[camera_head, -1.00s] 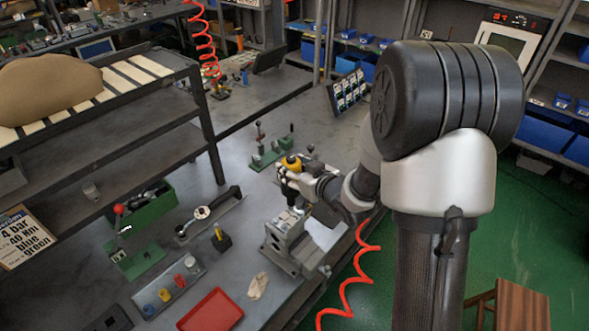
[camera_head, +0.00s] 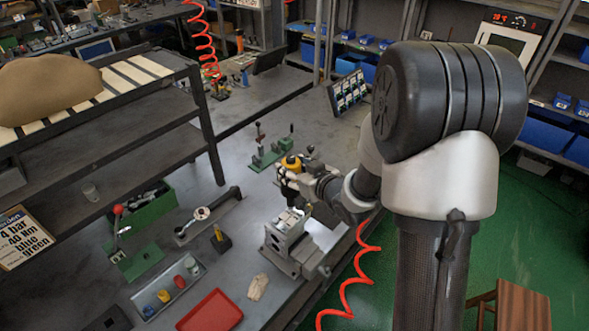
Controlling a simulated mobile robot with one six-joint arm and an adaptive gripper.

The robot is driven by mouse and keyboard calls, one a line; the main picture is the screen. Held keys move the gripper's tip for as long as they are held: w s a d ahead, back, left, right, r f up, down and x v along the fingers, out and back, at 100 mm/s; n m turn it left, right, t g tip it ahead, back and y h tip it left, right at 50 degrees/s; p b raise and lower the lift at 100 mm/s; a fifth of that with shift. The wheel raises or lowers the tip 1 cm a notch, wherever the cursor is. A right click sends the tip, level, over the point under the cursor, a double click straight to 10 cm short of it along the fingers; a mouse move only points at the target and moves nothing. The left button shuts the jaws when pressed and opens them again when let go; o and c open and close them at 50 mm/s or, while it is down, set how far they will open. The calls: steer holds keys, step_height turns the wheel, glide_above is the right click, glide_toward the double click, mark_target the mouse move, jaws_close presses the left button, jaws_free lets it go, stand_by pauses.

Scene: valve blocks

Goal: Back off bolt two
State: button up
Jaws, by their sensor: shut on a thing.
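My gripper (camera_head: 289,186) is shut on a yellow-and-black tool (camera_head: 291,163), which it holds upright above the bench. The bolts on the block are too small to tell apart, so I cannot pick out bolt two.
A torque wrench (camera_head: 208,215) lies on the bench (camera_head: 240,255) to the left. A red tray (camera_head: 211,312), a grey tray with small coloured cups (camera_head: 168,288) and green-based lever fixtures (camera_head: 270,155) stand around. A red coiled hose (camera_head: 352,285) hangs at the bench's right edge.

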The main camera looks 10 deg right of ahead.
steer(key=shift+w+f+b, duration=0.1)
steer(key=shift+f+b, duration=0.75)
steer(key=shift+b, duration=0.45)
stand_by(1.2)
steer(key=shift+s+f+b, duration=0.3)
steer(key=shift+f, duration=0.05)
stand_by(2.3)
steer(key=shift+r, duration=0.25)
stand_by(0.8)
